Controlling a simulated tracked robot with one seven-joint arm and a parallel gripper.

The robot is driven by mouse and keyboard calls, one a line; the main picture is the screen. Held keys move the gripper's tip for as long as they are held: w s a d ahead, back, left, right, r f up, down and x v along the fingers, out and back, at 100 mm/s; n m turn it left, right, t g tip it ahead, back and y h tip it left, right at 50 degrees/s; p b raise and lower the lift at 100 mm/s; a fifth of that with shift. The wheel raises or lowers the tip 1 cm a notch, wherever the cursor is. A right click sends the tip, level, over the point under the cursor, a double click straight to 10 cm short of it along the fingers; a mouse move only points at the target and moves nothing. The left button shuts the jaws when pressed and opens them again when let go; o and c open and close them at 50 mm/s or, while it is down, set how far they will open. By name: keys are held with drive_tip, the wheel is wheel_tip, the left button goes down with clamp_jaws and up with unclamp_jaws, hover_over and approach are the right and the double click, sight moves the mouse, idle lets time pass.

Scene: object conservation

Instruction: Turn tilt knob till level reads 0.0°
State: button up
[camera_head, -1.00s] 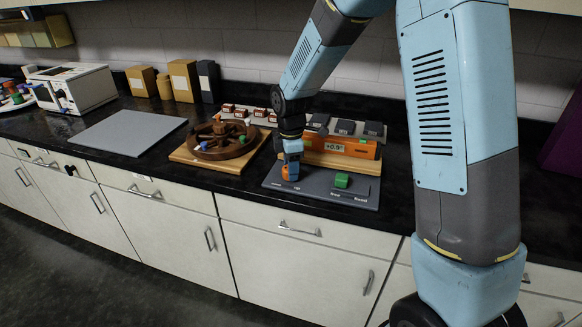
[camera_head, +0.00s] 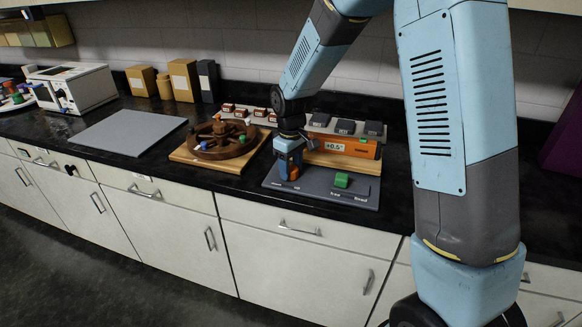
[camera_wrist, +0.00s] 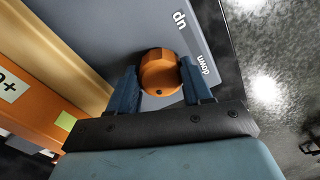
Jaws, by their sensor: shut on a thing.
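The orange tilt knob (camera_wrist: 160,72) stands on a grey panel (camera_wrist: 125,25) beside the printed words "up" and "down". My gripper (camera_wrist: 160,67) is shut on the knob, one blue finger on each side. In the head view my gripper (camera_head: 289,166) points down at the panel's left part, and its finger hides much of the knob (camera_head: 294,174). The orange level (camera_head: 362,148) sits on a wooden block behind the panel; its display (camera_head: 335,146) seems to read +0.5°. In the wrist view only a cut-off part of the display (camera_wrist: 9,86) shows.
A brown wheel on a wooden board (camera_head: 178,153) stands to the left. Rows of dark (camera_head: 346,127) and brown blocks lie behind. A flat grey plate (camera_head: 125,132) is farther left.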

sight(291, 168)
drive_tip(key=m, duration=0.5)
drive_tip(key=shift+w+a+r+m, duration=0.1)
drive_tip(key=shift+m, duration=2.4)
drive_tip(key=o, duration=1)
drive_tip(key=shift+o, duration=0.2)
wheel_tip(291, 168, up, 14)
drive_tip(key=shift+f, duration=0.2)
